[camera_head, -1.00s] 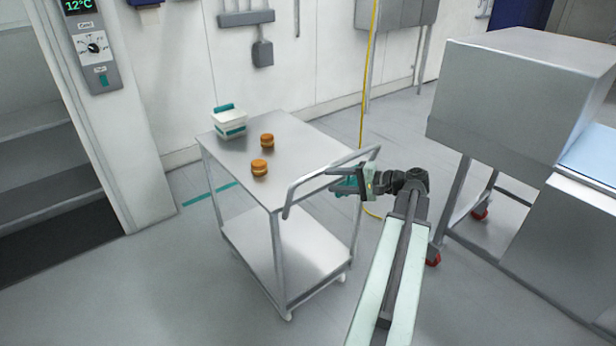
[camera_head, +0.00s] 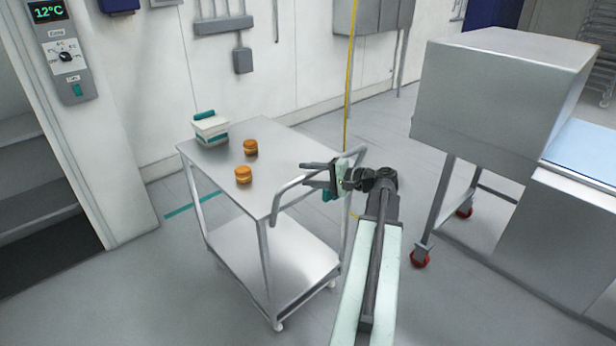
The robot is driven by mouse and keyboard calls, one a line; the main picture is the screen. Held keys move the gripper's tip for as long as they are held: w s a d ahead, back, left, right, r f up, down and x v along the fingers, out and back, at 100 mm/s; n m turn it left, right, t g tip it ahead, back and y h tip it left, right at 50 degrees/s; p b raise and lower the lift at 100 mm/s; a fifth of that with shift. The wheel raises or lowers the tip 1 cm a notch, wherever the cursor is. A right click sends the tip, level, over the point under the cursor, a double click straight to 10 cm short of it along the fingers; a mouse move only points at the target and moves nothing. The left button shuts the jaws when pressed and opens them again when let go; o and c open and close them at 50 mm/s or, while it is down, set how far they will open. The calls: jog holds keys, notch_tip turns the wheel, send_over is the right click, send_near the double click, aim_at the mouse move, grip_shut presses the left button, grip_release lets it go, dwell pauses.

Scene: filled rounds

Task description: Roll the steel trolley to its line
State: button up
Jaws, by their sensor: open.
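The steel trolley (camera_head: 228,172) stands left of centre, with a flat top, a lower shelf (camera_head: 285,262) and a tubular push handle (camera_head: 274,217) on its right end. Two orange-brown round items (camera_head: 243,174) and a white tub with teal parts (camera_head: 211,130) sit on its top. My gripper (camera_head: 303,174) is open at the handle, its dark fingers pointing left and overlapping the bar in the picture. I cannot tell whether they touch it. A teal line (camera_head: 188,208) is on the floor at the trolley's left, partly hidden behind a leg.
A large steel machine (camera_head: 500,95) on legs with red casters stands at the right. An open shelved cabinet (camera_head: 40,200) is at the left. A yellow hose (camera_head: 349,80) hangs by the back wall. Grey floor in front of the trolley is clear.

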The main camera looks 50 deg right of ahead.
grip_shut()
dwell(1.4)
